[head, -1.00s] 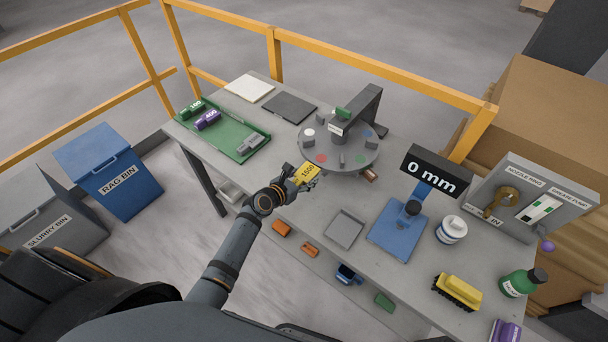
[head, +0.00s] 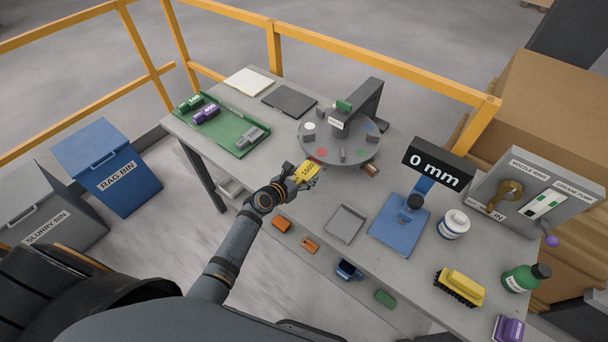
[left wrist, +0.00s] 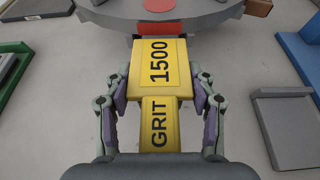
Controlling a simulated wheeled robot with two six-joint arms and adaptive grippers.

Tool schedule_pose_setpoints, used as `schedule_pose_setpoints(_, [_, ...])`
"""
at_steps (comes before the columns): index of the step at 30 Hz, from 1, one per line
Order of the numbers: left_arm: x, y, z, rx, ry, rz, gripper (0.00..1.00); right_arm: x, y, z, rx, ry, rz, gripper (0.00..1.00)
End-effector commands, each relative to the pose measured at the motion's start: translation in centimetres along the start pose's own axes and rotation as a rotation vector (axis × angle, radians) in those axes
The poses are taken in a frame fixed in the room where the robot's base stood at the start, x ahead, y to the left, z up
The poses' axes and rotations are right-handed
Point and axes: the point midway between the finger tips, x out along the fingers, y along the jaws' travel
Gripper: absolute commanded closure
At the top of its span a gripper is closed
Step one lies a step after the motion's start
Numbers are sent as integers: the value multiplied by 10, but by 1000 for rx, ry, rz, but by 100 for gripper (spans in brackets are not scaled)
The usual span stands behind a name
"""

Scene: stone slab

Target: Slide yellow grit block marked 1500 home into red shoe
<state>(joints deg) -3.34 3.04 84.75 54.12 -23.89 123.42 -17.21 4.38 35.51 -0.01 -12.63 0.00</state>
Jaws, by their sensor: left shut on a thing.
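My left gripper (head: 301,176) is shut on the yellow grit block (head: 306,171), marked 1500. In the left wrist view the block (left wrist: 158,69) lies between the two fingers, its label GRIT 1500 facing up and its far end pointing at the turntable. The round grey turntable (head: 350,161) stands just beyond it. A red patch (head: 321,153) on its near side marks the red place; it also shows at the top of the left wrist view (left wrist: 158,5). The block appears short of the red patch. Fine detail of the red shoe is cut off or too small to tell. My right gripper is not in view.
A green tray (head: 226,138) with several blocks lies at left. A grey tray (head: 345,224), a blue stand (head: 398,228) with a 0 mm display, a white jar (head: 453,224) and a yellow brush (head: 459,287) stand to the right. A dark arm (head: 362,105) rises over the turntable.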

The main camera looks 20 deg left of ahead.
Motion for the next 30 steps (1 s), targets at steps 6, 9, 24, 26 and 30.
schedule_pose_setpoints(6, [0,0,2,-1,-3,0,88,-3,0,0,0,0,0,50])
schedule_pose_setpoints(9, [0,0,2,-1,-3,0,88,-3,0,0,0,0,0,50])
schedule_pose_setpoints(24, [2,0,-5,-1,-2,1,88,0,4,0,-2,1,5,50])
schedule_pose_setpoints(26, [3,0,-5,-1,-2,1,88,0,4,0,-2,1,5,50])
schedule_pose_setpoints(30, [3,0,-5,-1,-2,1,88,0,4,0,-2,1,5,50])
